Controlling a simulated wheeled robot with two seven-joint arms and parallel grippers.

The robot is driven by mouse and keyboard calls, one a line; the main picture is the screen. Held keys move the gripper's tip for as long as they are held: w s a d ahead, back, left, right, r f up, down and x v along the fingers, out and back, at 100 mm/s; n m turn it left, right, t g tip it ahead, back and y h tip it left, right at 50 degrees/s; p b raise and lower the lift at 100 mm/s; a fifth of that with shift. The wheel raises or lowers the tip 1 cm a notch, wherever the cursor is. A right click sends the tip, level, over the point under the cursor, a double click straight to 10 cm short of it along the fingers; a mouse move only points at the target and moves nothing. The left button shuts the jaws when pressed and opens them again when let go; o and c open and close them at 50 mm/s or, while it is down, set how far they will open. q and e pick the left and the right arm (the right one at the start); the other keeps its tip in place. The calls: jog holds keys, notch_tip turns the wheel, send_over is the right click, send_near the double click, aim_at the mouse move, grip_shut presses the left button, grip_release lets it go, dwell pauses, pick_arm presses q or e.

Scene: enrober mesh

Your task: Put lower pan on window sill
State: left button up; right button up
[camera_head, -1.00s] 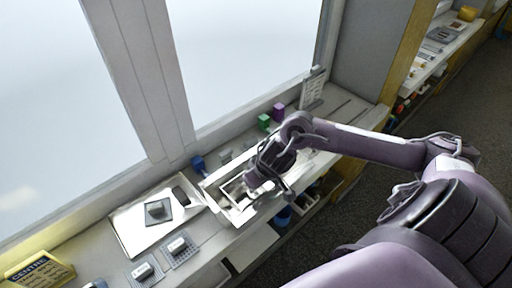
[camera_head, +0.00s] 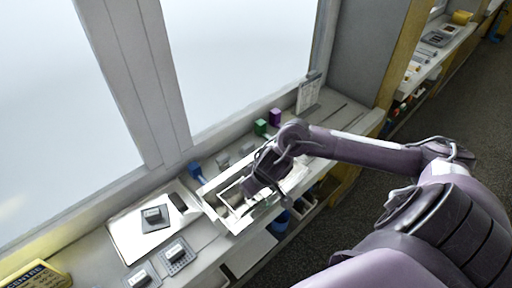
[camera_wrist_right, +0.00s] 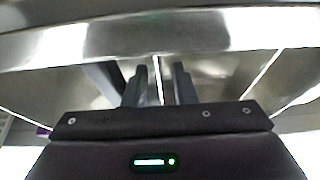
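A shiny metal pan-like frame (camera_head: 236,222) with raised walls sits on the counter below the window. My right gripper (camera_head: 247,193) reaches down into it from the right and covers part of its inside. In the right wrist view, bright metal surfaces (camera_wrist_right: 190,28) fill the scene around the gripper (camera_wrist_right: 161,82). Its two dark fingers stand apart with a thin bright edge between them. I cannot tell whether they touch it, or which layer is the lower pan. The window sill (camera_head: 118,192) is the pale ledge along the glass. My left gripper is out of view.
A white board (camera_head: 125,236) with a dark block lies left of the frame. Small grey blocks on square plates (camera_head: 178,255) stand in front. Blue (camera_head: 195,169), green (camera_head: 261,127) and purple (camera_head: 275,116) pieces stand near the window. A yellow sign (camera_head: 38,276) is at lower left.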

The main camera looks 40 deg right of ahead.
jog(key=p+v, duration=0.1)
jog(key=v, duration=1.1)
